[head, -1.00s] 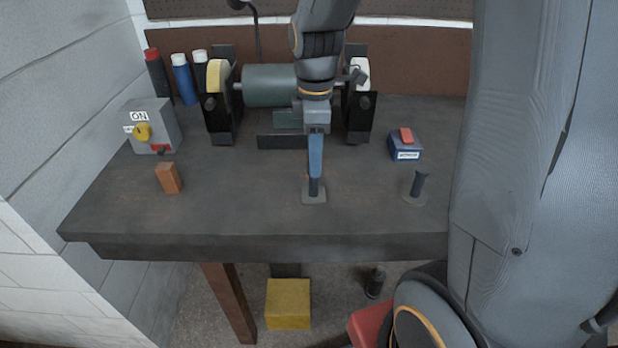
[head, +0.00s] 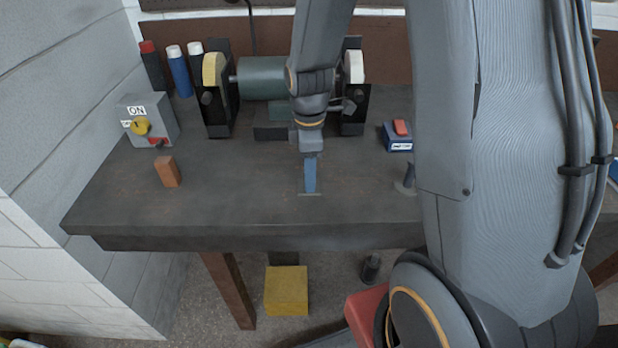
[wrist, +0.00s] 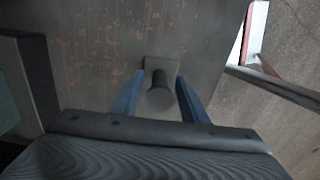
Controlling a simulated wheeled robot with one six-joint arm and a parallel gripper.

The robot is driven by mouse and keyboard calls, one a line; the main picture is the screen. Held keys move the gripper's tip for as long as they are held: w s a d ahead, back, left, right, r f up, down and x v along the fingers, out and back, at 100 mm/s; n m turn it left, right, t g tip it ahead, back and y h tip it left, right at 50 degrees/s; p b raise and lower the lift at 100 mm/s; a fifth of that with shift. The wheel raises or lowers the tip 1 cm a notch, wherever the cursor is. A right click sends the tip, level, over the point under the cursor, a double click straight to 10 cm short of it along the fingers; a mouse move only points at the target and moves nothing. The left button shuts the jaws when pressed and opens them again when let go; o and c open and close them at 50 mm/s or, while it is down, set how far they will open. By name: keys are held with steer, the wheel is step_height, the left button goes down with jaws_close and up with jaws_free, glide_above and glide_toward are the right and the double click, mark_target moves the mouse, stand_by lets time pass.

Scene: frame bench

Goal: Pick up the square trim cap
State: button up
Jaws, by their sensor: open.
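The square trim cap (wrist: 158,92) is a dark post on a square grey base. It stands upright on the bench (wrist: 105,45). In the head view, only edges of its base (head: 319,190) show beside my fingers; the post is hidden. My gripper (head: 311,185) points down over it. In the wrist view, the blue fingers of my gripper (wrist: 158,85) are open, one on each side of the post, with visible gaps.
A similar dark post on a rounder base (head: 408,181) stands to the right, partly behind my arm. A blue box with a red top (head: 398,140), an orange-brown block (head: 167,171), a switch box (head: 150,125) and a bench grinder (head: 262,78) surround the clear bench middle.

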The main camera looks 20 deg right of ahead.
steer(key=shift+c, duration=0.4)
steer(key=c, duration=0.9)
steer(key=shift+r, duration=0.1)
